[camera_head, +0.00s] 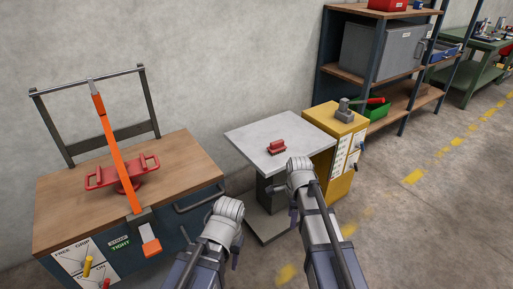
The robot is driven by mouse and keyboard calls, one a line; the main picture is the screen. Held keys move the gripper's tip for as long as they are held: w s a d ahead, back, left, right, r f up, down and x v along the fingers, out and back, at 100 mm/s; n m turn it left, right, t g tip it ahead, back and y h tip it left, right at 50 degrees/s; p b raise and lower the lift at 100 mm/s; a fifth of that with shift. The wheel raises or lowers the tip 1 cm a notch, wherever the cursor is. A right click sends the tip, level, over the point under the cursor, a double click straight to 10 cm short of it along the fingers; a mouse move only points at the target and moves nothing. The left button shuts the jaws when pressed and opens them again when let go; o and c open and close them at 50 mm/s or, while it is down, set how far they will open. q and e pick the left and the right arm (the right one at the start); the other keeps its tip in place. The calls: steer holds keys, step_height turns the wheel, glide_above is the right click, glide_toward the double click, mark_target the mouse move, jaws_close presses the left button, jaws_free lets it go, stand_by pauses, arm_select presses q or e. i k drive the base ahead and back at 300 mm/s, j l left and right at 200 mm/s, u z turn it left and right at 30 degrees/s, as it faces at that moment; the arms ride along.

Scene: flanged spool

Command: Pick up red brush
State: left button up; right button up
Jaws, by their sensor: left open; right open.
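A small dark-red object with a ribbed, block-like body (277,148), which looks like the red brush, lies on the light grey top of the small table (255,133). My two arms reach up from the bottom of the view. The pale rounded end of my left arm is in front of the wooden bench. The pale rounded end of my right arm is at the near edge of the grey table, apart from the brush. I see no gripper fingers on either arm.
A wooden bench (60,208) at left carries a red flanged spool (150,175) with an orange strap (118,160) over it. Shelves stand behind at right. Floor at right is clear.

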mark_target(277, 146)
steer(key=i+l+u, duration=0.2)
steer(key=u, duration=0.15)
steer(key=i+l+u, duration=0.2)
steer(key=l+u, duration=0.15)
steer(key=i+l, duration=0.15)
steer(key=l, duration=0.2)
steer(key=i+l+u, duration=0.1)
steer(key=l, duration=0.25)
steer(key=i+l, duration=0.25)
steer(key=i+l+u, duration=0.1)
steer(key=l, duration=0.35)
steer(key=i+l, duration=0.2)
steer(key=l, duration=0.15)
steer(key=u, duration=0.05)
